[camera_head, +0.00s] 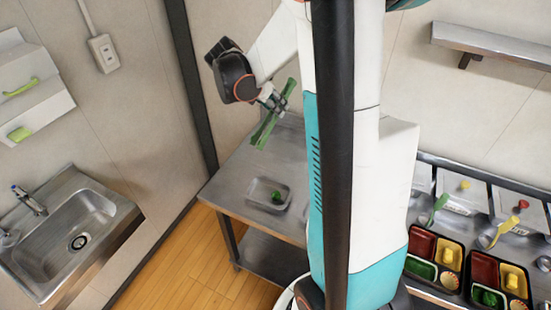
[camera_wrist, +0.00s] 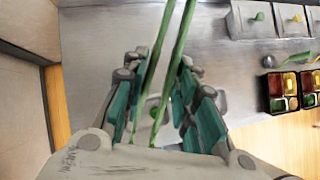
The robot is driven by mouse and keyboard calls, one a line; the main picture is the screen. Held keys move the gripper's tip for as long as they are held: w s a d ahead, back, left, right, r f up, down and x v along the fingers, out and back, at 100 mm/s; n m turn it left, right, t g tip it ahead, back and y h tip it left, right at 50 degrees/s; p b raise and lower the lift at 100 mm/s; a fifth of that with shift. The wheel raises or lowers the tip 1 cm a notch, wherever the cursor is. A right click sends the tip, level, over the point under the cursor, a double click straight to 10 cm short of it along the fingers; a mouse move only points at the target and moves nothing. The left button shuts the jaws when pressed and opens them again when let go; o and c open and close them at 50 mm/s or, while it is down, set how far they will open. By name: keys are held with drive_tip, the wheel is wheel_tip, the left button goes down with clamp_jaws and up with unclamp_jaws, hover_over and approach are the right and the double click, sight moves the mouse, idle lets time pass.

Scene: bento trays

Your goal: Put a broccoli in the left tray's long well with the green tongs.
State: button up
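My gripper (camera_head: 272,100) is raised above the metal table in the head view, shut on the green tongs (camera_head: 264,130). In the wrist view, the tongs (camera_wrist: 170,55) run between the fingers of my gripper (camera_wrist: 160,65). A broccoli (camera_head: 277,197) lies in a small metal pan (camera_head: 256,186) on the table, below and apart from the tongs. The left tray (camera_head: 437,236) is black, at the right of the head view, with red, yellow and green wells and a round brownish item. I cannot tell whether the tongs' tips hold anything.
The right tray (camera_head: 500,258) stands beside the left one, with green food in one well. Lidded containers (camera_head: 462,195) with coloured knobs and a yellow-handled utensil (camera_head: 505,231) are behind the trays. A sink (camera_head: 75,230) is at left. The table (camera_head: 235,165) around the pan is clear.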

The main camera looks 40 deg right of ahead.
wheel_tip(320, 180, down, 19)
drive_tip(key=s+d+n+t+y+b, duration=0.1)
drive_tip(key=d+n+t+y+b, duration=0.1)
drive_tip(key=b, duration=1.1)
drive_tip(key=shift+s+d+n, duration=0.4)
drive_tip(key=shift+d+n, duration=0.05)
drive_tip(key=shift+n, duration=0.95)
drive_tip(key=shift+o, duration=0.7)
drive_tip(key=shift+r, duration=0.3)
drive_tip(key=shift+f, duration=0.15)
drive_tip(key=shift+f+b, duration=1.25)
drive_tip(key=shift+f, duration=0.35)
drive_tip(key=shift+f, duration=0.1)
drive_tip(key=shift+f+b, duration=1.4)
drive_tip(key=shift+f, duration=0.25)
